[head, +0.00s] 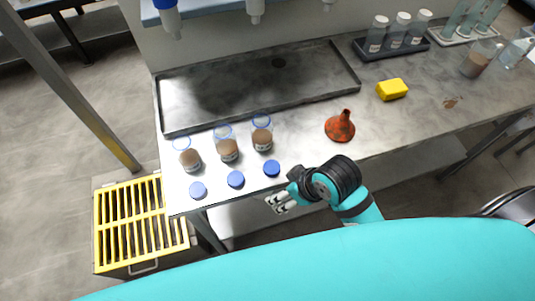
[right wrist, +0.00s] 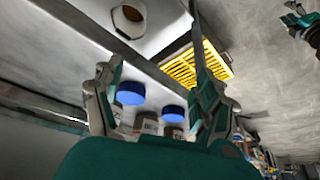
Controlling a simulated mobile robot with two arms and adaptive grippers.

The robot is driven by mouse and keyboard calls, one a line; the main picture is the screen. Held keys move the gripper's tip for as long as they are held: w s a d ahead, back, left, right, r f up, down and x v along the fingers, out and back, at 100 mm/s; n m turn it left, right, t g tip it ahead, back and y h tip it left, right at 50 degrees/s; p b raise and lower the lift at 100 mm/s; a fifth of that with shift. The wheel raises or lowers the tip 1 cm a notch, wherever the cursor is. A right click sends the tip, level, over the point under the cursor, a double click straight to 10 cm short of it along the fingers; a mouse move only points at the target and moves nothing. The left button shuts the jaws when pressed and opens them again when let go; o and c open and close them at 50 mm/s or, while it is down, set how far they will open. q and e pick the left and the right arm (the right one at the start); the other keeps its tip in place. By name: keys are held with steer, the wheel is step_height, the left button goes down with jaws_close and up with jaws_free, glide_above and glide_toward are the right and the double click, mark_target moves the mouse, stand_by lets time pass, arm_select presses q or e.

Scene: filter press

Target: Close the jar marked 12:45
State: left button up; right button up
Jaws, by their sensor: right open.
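Three clear jars with blue rims and brown contents stand in a row on the bench: a left jar (head: 189,158), a middle jar (head: 228,150) and a right jar (head: 262,139). All three look open on top. Their labels are too small to read, so I cannot tell which is marked 12:45. Three blue lids lie in front: left (head: 198,190), middle (head: 235,179) and right (head: 271,168). My right gripper (head: 279,203) is open and empty, off the bench's front edge near the right lid. My left gripper (right wrist: 296,20) shows only partly in the right wrist view.
A shallow metal tray (head: 190,111) lies behind the jars. An orange funnel (head: 340,127) and a yellow sponge (head: 391,89) are to the right. A yellow-grated bin (head: 128,222) is on the floor at left.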

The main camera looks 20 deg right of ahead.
mark_target(270, 165)
steer(key=shift+w+a+r+n+y, duration=0.2)
steer(key=shift+w+a+r+n, duration=0.15)
steer(key=shift+w+a, duration=0.2)
steer(key=shift+w+a+r+n+y, duration=0.2)
steer(key=shift+w+a+r+n, duration=0.15)
steer(key=shift+w+a, duration=0.15)
steer(key=w+a+r+n, duration=0.1)
steer(key=a+r+n+y, duration=0.1)
steer(key=a+r+n, duration=0.1)
steer(key=w+a+r+n, duration=0.1)
steer(key=a+n, duration=0.1)
steer(key=shift+w+a+r+g+y, duration=0.1)
steer(key=shift+w+r+g+y, duration=0.1)
steer(key=shift+w+g+y, duration=0.1)
arm_select(q)
steer(key=shift+w+r, duration=0.2)
steer(key=shift+w, duration=0.75)
arm_select(e)
steer(key=w+d+r+n+g+h, duration=0.1)
steer(key=w+d+r+n+h, duration=0.1)
steer(key=r+n, duration=0.3)
steer(key=w+d+r+n+g+h, duration=0.2)
steer(key=r+n, duration=0.4)
steer(key=n, duration=0.3)
steer(key=shift+w+d+n+h, duration=0.2)
steer(key=shift+d+n+h, duration=0.25)
steer(key=shift+d, duration=0.2)
